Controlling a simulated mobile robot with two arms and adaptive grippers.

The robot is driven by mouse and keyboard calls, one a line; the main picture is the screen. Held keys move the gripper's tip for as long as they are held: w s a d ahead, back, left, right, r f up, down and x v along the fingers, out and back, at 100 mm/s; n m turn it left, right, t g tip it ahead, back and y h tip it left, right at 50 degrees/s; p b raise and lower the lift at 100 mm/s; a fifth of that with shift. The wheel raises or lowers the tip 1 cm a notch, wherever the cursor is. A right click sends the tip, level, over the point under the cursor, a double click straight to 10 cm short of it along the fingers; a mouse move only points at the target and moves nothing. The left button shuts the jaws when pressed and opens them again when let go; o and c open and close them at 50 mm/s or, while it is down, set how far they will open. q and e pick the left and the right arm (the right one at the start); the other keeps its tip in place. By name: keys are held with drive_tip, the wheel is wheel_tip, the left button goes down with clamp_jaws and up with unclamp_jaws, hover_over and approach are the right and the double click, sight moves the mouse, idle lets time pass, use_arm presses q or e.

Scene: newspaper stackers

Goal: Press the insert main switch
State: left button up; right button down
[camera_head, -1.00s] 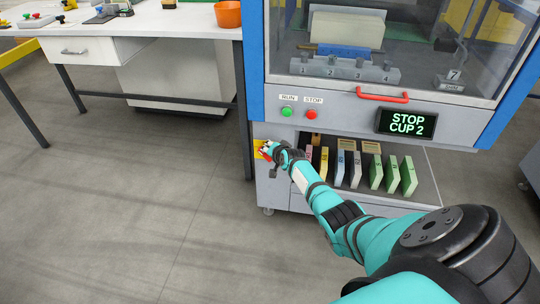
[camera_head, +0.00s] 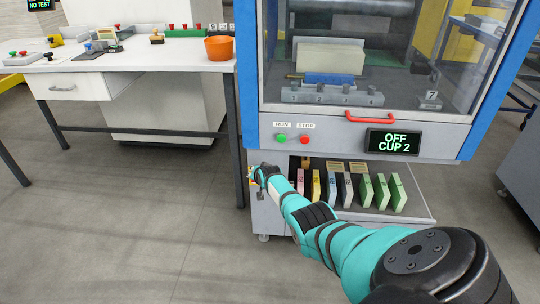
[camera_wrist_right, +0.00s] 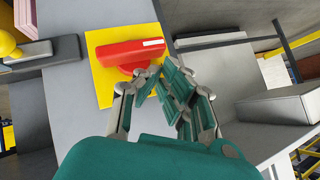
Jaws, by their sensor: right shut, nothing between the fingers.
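The main switch (camera_wrist_right: 125,52) is a red rotary handle with a white stripe, on a yellow plate (camera_wrist_right: 104,92) fixed to the machine's grey panel. In the head view my right gripper (camera_head: 257,173) is at the machine's lower left front and mostly hides the switch. In the wrist view the right gripper (camera_wrist_right: 158,73) is shut and empty, its fingertips right by the red handle's lower right end. I cannot tell whether they touch it. The machine's display (camera_head: 393,142) reads "OFF CUP 2". My left gripper is out of view.
Above the arm are a green RUN button (camera_head: 281,138), a red STOP button (camera_head: 306,139) and a red door handle (camera_head: 376,118). A shelf (camera_head: 418,211) with several coloured upright blocks lies beside my forearm. A white workbench (camera_head: 182,60) with an orange bowl (camera_head: 219,48) stands left.

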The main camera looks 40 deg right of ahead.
drive_tip(key=shift+a, duration=0.1)
drive_tip(key=shift+w, duration=0.1)
idle(0.5)
drive_tip(key=v, duration=1.2)
drive_tip(key=shift+f, duration=0.15)
idle(0.6)
